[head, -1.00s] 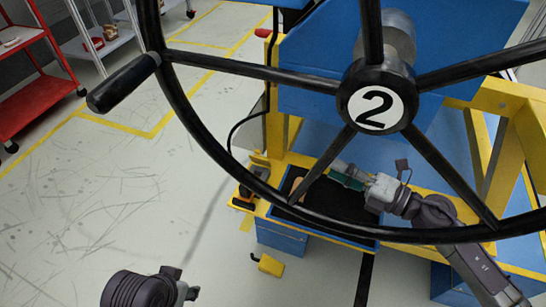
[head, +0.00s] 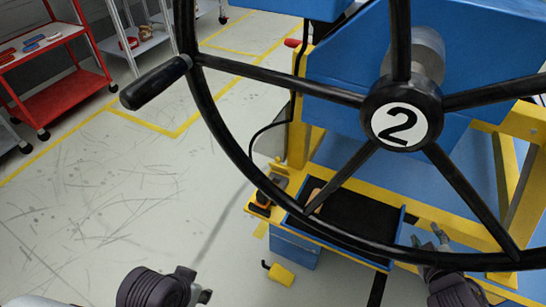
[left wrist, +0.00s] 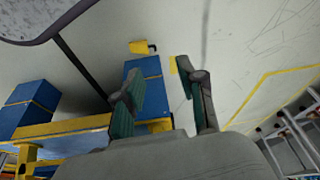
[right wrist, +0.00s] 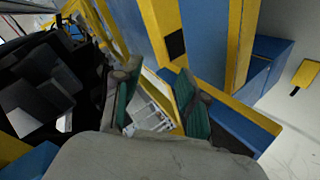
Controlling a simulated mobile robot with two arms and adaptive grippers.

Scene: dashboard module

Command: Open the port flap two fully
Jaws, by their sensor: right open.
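I cannot make out a port flap two in any view. A large black handwheel (head: 455,200) with a white hub disc marked "2" (head: 400,124) fills the right of the head view and hides part of the bench. My right gripper (head: 432,238) is behind the wheel's lower rim, right of the black tray. In the right wrist view it is open and empty (right wrist: 158,100), with blue and yellow structure beyond its fingers. My left gripper (head: 204,294) is low in the head view, over bare floor. In the left wrist view it is open and empty (left wrist: 163,95).
A blue and yellow bench stands behind the wheel, with a black tray (head: 365,218) and an orange-black tool (head: 262,205) at its left corner. A yellow object (head: 281,274) lies on the floor below. A red cart (head: 65,90) stands far left. The left floor is clear.

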